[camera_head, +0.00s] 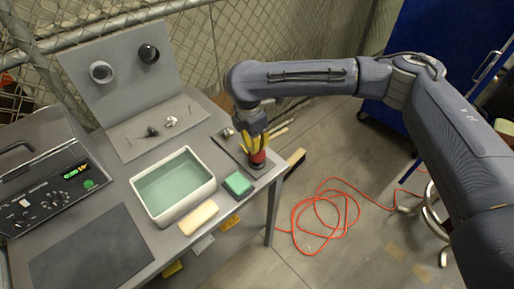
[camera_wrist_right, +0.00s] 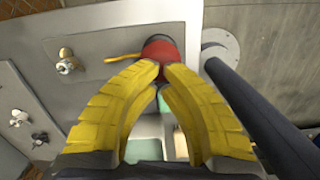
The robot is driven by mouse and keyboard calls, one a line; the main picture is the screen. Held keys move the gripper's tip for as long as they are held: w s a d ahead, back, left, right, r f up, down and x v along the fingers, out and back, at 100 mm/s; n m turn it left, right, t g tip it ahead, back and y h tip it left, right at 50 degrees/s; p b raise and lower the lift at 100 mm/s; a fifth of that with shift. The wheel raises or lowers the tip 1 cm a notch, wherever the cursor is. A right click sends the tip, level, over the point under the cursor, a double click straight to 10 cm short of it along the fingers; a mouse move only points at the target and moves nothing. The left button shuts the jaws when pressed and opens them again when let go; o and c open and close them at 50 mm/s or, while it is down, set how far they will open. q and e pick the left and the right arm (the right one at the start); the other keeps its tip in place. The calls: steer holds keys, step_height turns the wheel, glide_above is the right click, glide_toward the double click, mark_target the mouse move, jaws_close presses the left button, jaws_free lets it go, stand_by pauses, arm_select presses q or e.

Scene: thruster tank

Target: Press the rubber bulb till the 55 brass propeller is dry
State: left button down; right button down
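The red rubber bulb (camera_head: 257,157) stands on a dark round base near the table's right edge. It also shows at the top of the right wrist view (camera_wrist_right: 160,47), with a thin yellow nozzle (camera_wrist_right: 122,57) pointing left. My right gripper (camera_head: 256,143) has its yellow fingers closed in on the bulb, tips nearly together against it. A small metallic propeller-like piece (camera_head: 227,132) sits left of the bulb; the right wrist view shows it pale and brassy (camera_wrist_right: 69,63). I cannot read a 55 or see wetness. My left gripper is not in view.
A tank (camera_head: 146,210) of greenish water stands mid-table, with a green sponge (camera_head: 238,184) and cream block (camera_head: 199,217) beside it. A grey panel (camera_head: 125,85) and plate (camera_head: 130,145) with small parts stand behind. A control case (camera_head: 40,205) is left.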

steer(key=shift+f, duration=0.1)
stand_by(0.3)
steer(key=shift+f, duration=1.3)
steer(key=shift+s+a+r, duration=0.25)
steer(key=shift+s+a, duration=0.15)
steer(key=shift+a, duration=0.3)
steer(key=shift+s+a+r, duration=0.25)
steer(key=shift+s+a, duration=0.15)
steer(key=shift+a, duration=0.25)
steer(key=shift+r, duration=0.1)
step_height(320, 180, up, 12)
steer(key=a, duration=0.1)
steer(key=shift+s, duration=0.3)
